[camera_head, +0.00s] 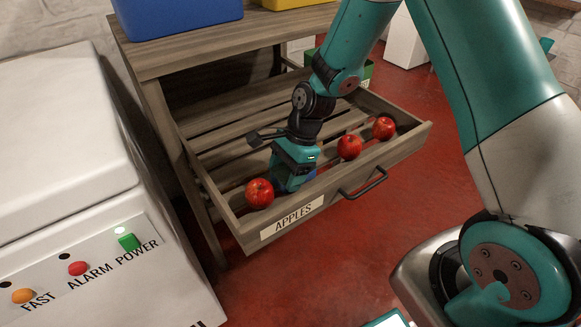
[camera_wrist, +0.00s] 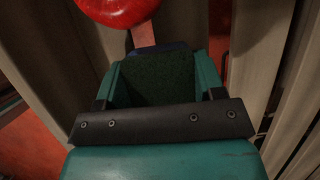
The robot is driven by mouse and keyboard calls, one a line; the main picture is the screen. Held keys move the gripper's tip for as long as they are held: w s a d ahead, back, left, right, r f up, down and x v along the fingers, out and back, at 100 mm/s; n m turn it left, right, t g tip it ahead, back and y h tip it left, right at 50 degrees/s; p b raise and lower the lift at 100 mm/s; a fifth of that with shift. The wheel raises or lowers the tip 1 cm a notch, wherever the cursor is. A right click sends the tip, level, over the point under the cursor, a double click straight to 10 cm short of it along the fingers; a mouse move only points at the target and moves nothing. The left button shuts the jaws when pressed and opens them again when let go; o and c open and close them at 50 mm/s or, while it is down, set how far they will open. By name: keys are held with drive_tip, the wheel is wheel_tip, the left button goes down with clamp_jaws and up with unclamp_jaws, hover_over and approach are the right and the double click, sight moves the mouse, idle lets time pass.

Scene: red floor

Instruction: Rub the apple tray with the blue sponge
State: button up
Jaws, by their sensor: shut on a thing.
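The apple tray (camera_head: 404,148) is a pulled-out slatted wooden drawer with an "APPLES" label (camera_head: 292,217) on its front. Three red apples lie in it: one at the front left (camera_head: 259,193) and two to the right, (camera_head: 349,147) and (camera_head: 383,128). My gripper (camera_head: 292,177) reaches down into the tray between the left apple and the other two. It is shut on the blue sponge (camera_head: 279,180), down near the slats by the front board. The wrist view shows the sponge's dark green face (camera_wrist: 155,78) between the fingers, with a red apple (camera_wrist: 116,8) just beyond. Whether the sponge touches the slats is hidden.
A white machine (camera_head: 70,180) with FAST, ALARM and POWER buttons stands at left. A blue bin (camera_head: 180,14) and a yellow bin (camera_head: 290,3) sit on the wooden top above the drawer. A green crate (camera_head: 366,75) is behind. Red floor is open at front right.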

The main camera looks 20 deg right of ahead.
sight(285, 172)
drive_tip(key=shift+a+r, duration=0.3)
drive_tip(key=shift+a, duration=0.05)
wheel_tip(285, 172, up, 8)
drive_tip(key=p, duration=0.8)
drive_tip(key=shift+d+f, duration=0.1)
drive_tip(key=shift+f, duration=0.15)
drive_tip(key=shift+d, duration=0.1)
